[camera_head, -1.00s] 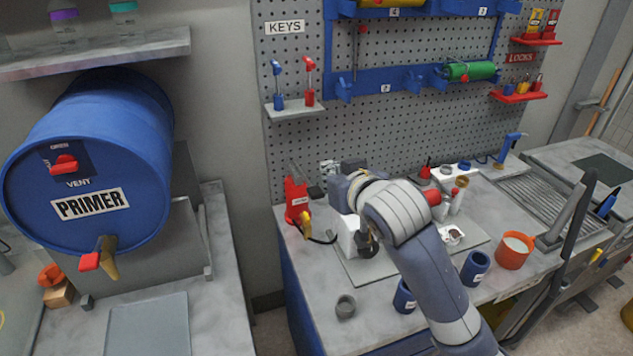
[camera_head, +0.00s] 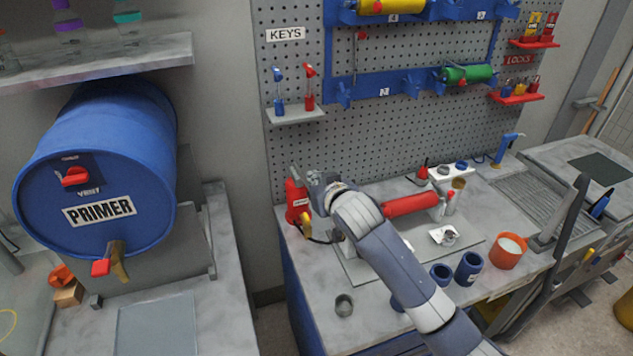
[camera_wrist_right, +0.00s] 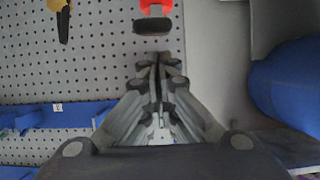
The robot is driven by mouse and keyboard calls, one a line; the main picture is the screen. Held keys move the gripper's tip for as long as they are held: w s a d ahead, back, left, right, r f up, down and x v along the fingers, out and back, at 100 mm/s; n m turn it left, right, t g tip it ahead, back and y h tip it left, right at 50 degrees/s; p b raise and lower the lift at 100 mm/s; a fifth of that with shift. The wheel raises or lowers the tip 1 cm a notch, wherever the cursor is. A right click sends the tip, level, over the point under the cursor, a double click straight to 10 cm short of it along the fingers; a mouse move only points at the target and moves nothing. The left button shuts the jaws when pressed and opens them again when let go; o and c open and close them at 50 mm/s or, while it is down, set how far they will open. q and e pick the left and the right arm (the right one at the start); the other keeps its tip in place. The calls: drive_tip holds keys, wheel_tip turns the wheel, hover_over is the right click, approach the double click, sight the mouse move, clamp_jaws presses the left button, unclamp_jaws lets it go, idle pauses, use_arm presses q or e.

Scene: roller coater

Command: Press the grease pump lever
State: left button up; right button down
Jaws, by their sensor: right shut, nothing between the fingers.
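The red grease pump (camera_head: 296,198) stands upright at the left back of the workbench. Its upper end and lever are hard to make out in the head view. My right gripper (camera_head: 316,180) is just right of the pump's top, with its fingers shut and empty. In the right wrist view my shut fingers (camera_wrist_right: 158,60) point at a red part (camera_wrist_right: 155,6) with a dark rounded bar (camera_wrist_right: 152,25) across it, probably the pump's lever end. The fingertips look very close to the bar; I cannot tell whether they touch. My left gripper is not in view.
A pegboard (camera_head: 400,125) rises behind the bench. A red roller (camera_head: 410,204), blue cups (camera_head: 468,266) and an orange pot (camera_head: 508,251) are on the bench. A grey ring (camera_head: 344,305) lies near its front left.

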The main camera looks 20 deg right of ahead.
drive_tip(key=shift+s+f, duration=0.2)
drive_tip(key=shift+f, duration=0.35)
